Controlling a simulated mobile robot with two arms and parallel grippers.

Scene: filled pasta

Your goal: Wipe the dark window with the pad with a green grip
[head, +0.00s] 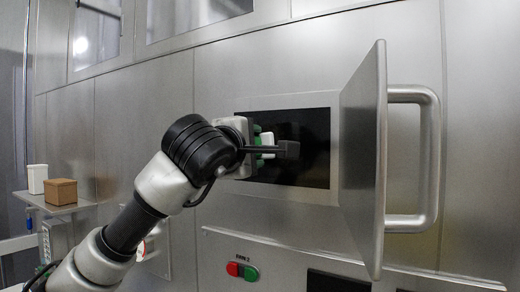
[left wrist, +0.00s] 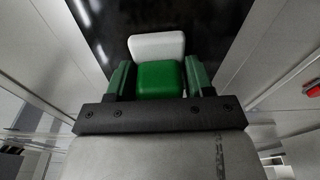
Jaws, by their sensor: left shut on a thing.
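My left gripper (left wrist: 159,80) is shut on the green grip of the wiping pad (left wrist: 158,47). The pad has a white part at its far end in the left wrist view. The dark window (head: 305,150) is a black rectangle in a pale frame on the steel wall. In the head view my left gripper (head: 268,146) is in front of the window's left part, and a little of the white and green pad (head: 266,139) shows there. I cannot tell whether the pad touches the glass. My right gripper is not in view.
An open steel door (head: 362,150) with a large handle (head: 428,160) stands out from the wall right of the window. Red and green buttons (head: 242,271) are below. A small shelf (head: 55,206) at the left holds a brown box (head: 61,191) and a white box (head: 37,178).

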